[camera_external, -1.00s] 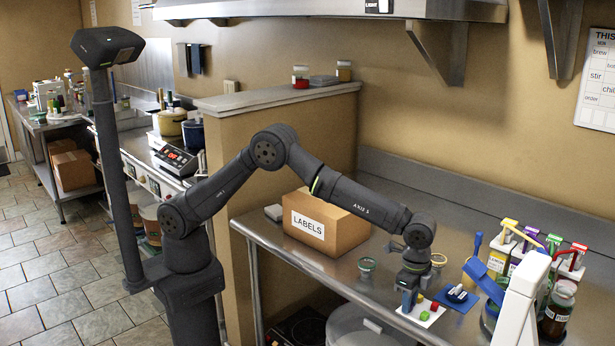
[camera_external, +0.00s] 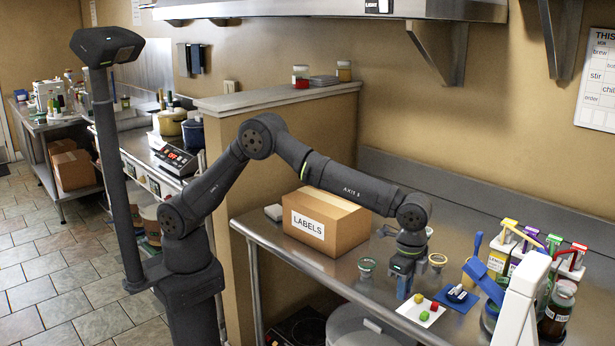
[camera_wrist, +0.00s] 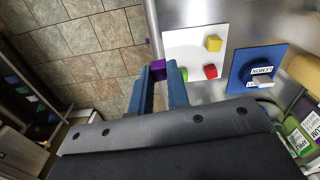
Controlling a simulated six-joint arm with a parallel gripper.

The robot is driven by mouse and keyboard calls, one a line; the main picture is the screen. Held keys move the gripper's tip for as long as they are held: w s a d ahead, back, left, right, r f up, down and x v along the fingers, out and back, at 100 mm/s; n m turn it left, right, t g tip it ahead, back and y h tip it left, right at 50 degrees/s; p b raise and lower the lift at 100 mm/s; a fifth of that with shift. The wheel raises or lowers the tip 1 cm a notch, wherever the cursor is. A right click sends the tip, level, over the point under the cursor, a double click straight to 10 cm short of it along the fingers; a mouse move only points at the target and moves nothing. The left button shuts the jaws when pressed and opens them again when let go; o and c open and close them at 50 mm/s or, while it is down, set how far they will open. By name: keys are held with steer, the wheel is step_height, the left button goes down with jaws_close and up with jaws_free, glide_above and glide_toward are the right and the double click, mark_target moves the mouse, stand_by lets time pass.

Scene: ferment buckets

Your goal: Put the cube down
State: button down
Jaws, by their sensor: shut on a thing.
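My gripper (camera_wrist: 162,75) is shut on a purple cube (camera_wrist: 160,96), which shows between the blue fingers in the wrist view. In the external view my gripper (camera_external: 404,292) hangs at the left side of a white sheet (camera_external: 409,309), and the held cube cannot be made out there. In the wrist view the fingers lie left of the white sheet (camera_wrist: 185,42), over the counter's front edge. A yellow cube (camera_wrist: 213,43), a red cube (camera_wrist: 210,71) and a green cube (camera_wrist: 184,74) sit on the sheet. The green one is close to the right finger.
A blue mat (camera_external: 460,299) with a labelled item lies right of the sheet. Pump bottles and a blue-handled white object (camera_external: 520,300) stand further right. Small round containers (camera_external: 367,266) and a LABELS box (camera_external: 326,222) stand behind and to the left. Tiled floor (camera_wrist: 95,50) lies beyond the counter edge.

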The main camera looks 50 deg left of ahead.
steer(key=s+r, duration=0.5)
steer(key=s, duration=0.4)
steer(key=w+a+r+n, duration=0.4)
steer(key=w+a, duration=0.2)
steer(key=a, duration=0.2)
steer(key=w+a+r+n, duration=0.4)
steer(key=w+a+r, duration=0.1)
steer(key=w+a, duration=0.25)
steer(key=w+a+r+n, duration=0.2)
steer(key=a+n, duration=0.2)
steer(key=a, duration=0.6)
steer(key=w+a+r+n, duration=0.25)
steer(key=a+n, duration=0.25)
steer(key=a, duration=0.5)
glide_above(330, 197)
step_height(330, 197, down, 6)
steer(key=shift+w+f, duration=0.1)
steer(key=shift+f, duration=2.15)
steer(key=c, duration=1.8)
jaws_free()
steer(key=shift+f, duration=0.15)
steer(key=o, duration=0.4)
